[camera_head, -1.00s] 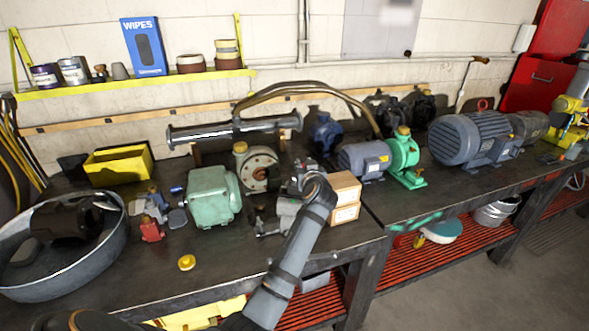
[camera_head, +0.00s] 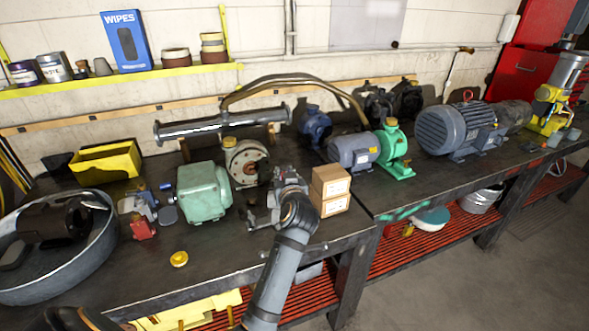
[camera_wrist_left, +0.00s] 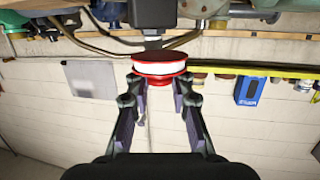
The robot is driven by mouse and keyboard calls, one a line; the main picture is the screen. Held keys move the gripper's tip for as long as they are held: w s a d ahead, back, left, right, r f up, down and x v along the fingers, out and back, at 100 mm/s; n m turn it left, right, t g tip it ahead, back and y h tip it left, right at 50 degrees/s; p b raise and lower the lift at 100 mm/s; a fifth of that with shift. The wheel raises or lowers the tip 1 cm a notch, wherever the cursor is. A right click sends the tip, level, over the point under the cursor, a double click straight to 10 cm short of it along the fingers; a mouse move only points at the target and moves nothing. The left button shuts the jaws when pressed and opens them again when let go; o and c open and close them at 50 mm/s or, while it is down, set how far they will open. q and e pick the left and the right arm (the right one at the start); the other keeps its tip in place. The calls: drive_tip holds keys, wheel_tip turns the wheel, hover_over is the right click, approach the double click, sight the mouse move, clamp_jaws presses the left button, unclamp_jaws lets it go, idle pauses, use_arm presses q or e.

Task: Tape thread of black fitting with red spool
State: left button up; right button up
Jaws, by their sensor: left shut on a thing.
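My left gripper (camera_head: 284,184) is over the bench just left of two stacked cardboard boxes. In the left wrist view it is shut on a red spool (camera_wrist_left: 160,58) with a white tape band, held at the fingertips. The spool is too small to make out in the head view. In the wrist view a dark block (camera_wrist_left: 152,13) with a narrower part stands just beyond the spool. I cannot tell whether it is the black fitting or whether it touches the spool. My right gripper is not in view.
The cardboard boxes (camera_head: 330,188) stand right beside my left wrist. A green housing (camera_head: 203,191) and a round flange (camera_head: 248,163) are to the left. A grey basin (camera_head: 70,282), yellow bin (camera_head: 105,160) and motors (camera_head: 352,151) crowd the bench. The front strip is fairly clear.

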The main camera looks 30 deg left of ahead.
use_arm(q)
drive_tip(key=a, duration=0.4)
drive_tip(key=shift+s+a, duration=0.1)
drive_tip(key=w+a+r+p, duration=0.2)
drive_tip(key=w+r+p, duration=0.1)
drive_tip(key=r, duration=0.3)
drive_tip(key=shift+w+a+p, duration=0.25)
drive_tip(key=shift+a+p, duration=0.1)
drive_tip(key=shift+p, duration=0.2)
idle(0.4)
